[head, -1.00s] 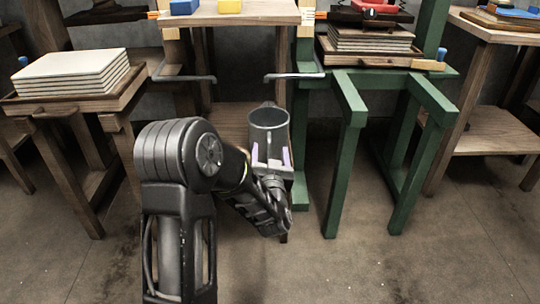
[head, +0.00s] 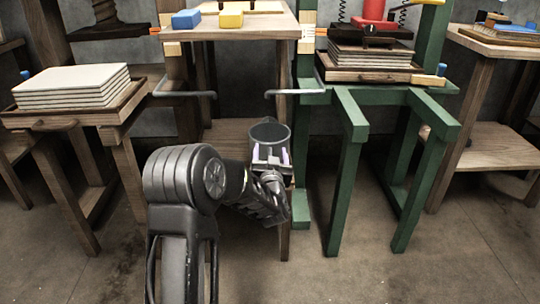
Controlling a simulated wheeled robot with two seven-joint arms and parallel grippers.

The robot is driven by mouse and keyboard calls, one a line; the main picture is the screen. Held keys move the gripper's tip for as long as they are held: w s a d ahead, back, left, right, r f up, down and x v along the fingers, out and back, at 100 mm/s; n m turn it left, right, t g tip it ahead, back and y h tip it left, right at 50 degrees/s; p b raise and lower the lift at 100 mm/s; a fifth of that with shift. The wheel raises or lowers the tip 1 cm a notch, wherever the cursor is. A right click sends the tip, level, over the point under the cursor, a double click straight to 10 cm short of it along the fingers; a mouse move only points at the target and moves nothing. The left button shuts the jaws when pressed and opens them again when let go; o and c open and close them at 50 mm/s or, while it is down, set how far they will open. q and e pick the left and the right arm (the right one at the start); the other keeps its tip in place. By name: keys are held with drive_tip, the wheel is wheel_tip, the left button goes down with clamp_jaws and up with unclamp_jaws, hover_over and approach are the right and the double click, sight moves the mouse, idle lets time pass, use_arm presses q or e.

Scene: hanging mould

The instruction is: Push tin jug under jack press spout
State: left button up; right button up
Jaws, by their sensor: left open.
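The grey tin jug (head: 270,133) stands open side up at the right part of the low wooden shelf, beside the green frame. My left gripper (head: 271,156) is open, with its two pale-tipped fingers at the jug's near side. The fingers overlap the jug's lower part, so contact cannot be told. The jack press (head: 373,12) has a red jack above stacked boards on a green frame, right of the jug. I cannot make out its spout clearly. My right gripper is not in view.
Green legs (head: 343,190) stand right of the jug. Two metal bars (head: 296,93) stick out above the shelf. A wooden table with blue and yellow blocks (head: 231,19) is above. A stack of pale boards (head: 72,86) is at left. The front floor is clear.

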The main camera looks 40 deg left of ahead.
use_arm(q)
clamp_jaws()
idle(0.5)
idle(0.7)
